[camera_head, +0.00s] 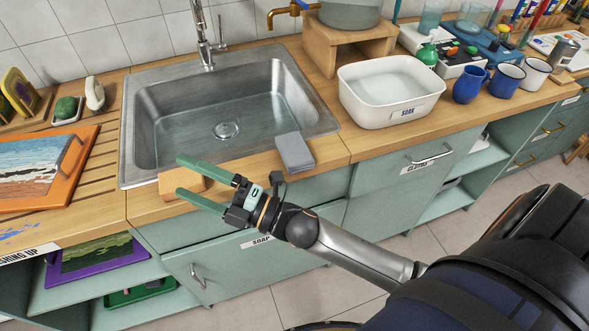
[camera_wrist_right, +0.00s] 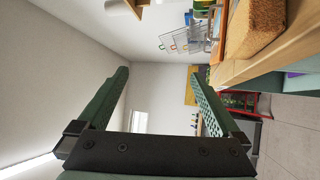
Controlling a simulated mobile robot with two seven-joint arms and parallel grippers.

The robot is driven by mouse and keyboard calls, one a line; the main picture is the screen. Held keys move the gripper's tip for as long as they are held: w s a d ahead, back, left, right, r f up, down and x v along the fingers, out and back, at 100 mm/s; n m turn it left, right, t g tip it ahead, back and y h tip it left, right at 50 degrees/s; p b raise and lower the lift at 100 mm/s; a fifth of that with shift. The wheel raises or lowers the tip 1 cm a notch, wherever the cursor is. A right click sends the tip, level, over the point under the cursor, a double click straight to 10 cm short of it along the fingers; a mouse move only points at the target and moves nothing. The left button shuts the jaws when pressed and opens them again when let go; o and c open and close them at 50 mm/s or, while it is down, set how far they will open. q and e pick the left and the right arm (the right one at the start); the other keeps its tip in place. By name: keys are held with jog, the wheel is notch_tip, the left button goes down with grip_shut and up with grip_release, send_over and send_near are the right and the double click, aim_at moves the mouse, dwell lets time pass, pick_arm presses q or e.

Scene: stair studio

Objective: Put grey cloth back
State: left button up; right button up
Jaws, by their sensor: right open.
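The grey cloth (camera_head: 295,152) is folded into a small slab. It lies on the wooden counter strip at the front right of the sink, near the counter's front edge. My right gripper (camera_head: 181,176) is open and empty, with green fingers pointing left. It is to the left of the cloth, over the front counter edge, and apart from the cloth. An orange-brown block like a sponge (camera_head: 188,184) shows between and behind its fingers. In the right wrist view the gripper (camera_wrist_right: 160,82) is also open, and no cloth shows there. My left gripper is not in view.
A metal sink (camera_head: 225,110) takes up the counter's middle. A white tub marked SOAK (camera_head: 391,90) stands to its right, with a blue jug (camera_head: 469,85) and mugs beyond. An orange-framed picture (camera_head: 45,170) lies on the left drainer. The sponge-like block (camera_wrist_right: 258,28) shows beside the gripper.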

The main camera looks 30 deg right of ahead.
jog(key=s+d+f+m+g+h, duration=0.1)
jog(key=s+d+f+m+h, duration=0.2)
jog(key=f+m, duration=0.4)
jog(key=d+f+m+h, duration=0.4)
jog(key=f+m+h, duration=0.15)
jog(key=f, duration=0.25)
jog(key=s+d+f+m+g+h, duration=0.3)
jog(key=s+f+m+g, duration=0.3)
jog(key=s+f+m, duration=0.3)
jog(key=s+d+f, duration=0.1)
jog(key=s+f, duration=0.3)
jog(key=shift+f+m, duration=0.2)
jog(key=shift+m, duration=0.15)
jog(key=shift+r+p, duration=0.75)
jog(key=shift+r, duration=0.05)
